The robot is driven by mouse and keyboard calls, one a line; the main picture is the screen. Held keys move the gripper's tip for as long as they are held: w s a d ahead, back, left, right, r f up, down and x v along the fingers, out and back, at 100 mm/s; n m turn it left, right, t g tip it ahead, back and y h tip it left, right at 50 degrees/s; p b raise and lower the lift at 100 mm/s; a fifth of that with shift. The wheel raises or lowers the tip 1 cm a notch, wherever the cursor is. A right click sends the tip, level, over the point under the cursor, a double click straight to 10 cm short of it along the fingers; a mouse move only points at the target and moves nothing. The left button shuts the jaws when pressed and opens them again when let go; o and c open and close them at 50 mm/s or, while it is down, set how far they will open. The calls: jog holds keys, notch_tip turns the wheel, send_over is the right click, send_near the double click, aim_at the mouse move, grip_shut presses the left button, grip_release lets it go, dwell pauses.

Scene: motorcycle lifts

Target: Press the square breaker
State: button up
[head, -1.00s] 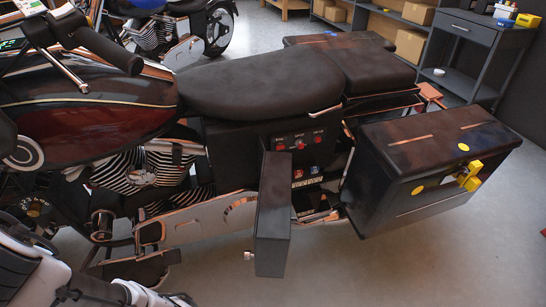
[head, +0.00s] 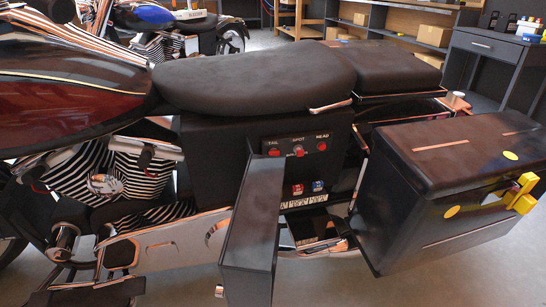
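A small black switch panel (head: 298,146) sits below the seat on the motorcycle's side. It bears the labels TAIL, SPOT and HEAD. A red control (head: 274,152) is under TAIL and another red control (head: 322,146) is under HEAD. The middle control (head: 298,150) under SPOT looks greyer. Below the panel are a small red part (head: 297,189) and a small blue part (head: 318,187), above a pale lettered strip (head: 303,201). I cannot tell from their shapes which of these is the square breaker. My gripper is not in view.
A dark side cover (head: 250,230) stands swung outward, just left of the red and blue parts. A black saddlebag (head: 430,190) with a yellow latch (head: 521,194) juts out at the right. The seat (head: 255,78) overhangs above. Open floor lies at the lower right.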

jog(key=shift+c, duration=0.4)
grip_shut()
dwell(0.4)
